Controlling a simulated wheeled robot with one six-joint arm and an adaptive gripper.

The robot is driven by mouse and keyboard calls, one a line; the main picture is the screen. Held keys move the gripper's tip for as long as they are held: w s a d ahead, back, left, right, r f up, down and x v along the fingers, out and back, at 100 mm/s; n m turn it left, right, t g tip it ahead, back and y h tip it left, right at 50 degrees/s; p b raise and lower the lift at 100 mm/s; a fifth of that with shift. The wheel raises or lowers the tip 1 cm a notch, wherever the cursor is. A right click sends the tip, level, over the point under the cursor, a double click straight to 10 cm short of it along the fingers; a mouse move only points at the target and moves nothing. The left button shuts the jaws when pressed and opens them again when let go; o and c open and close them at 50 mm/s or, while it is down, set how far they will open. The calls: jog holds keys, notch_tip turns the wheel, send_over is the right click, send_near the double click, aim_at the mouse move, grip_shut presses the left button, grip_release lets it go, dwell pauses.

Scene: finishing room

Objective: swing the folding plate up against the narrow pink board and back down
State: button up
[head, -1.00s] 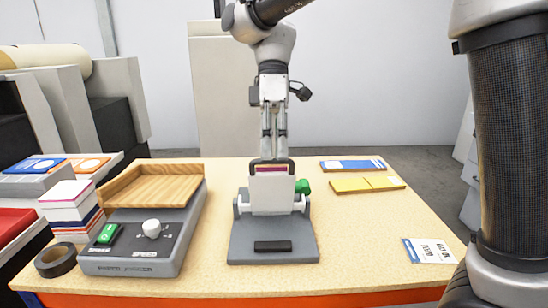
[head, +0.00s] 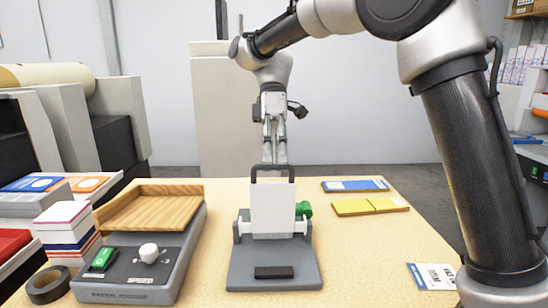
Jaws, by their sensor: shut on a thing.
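The folding plate (head: 272,211) is a pale panel hinged on a grey base (head: 245,268), with a dark handle (head: 256,172) at its top. It stands up, close to upright. My gripper (head: 275,161) comes down from behind and above, with its fingers shut at the handle's top bar. The exact grip is small and partly hidden. The narrow pink board is not visible now; the raised plate hides the space behind it.
A green knob (head: 304,209) sits right of the plate. Blue (head: 355,186) and yellow (head: 370,207) pads lie right. The right tabletop is mostly clear.

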jog(key=shift+w+d+f, duration=0.1)
jog(key=shift+w+f, duration=0.05)
jog(key=shift+f, duration=0.25)
jog(key=shift+c, duration=0.2)
jog(key=o, duration=0.9)
jog(key=shift+w, duration=0.15)
jog(key=shift+c, duration=0.4)
jog(key=shift+c, duration=0.2)
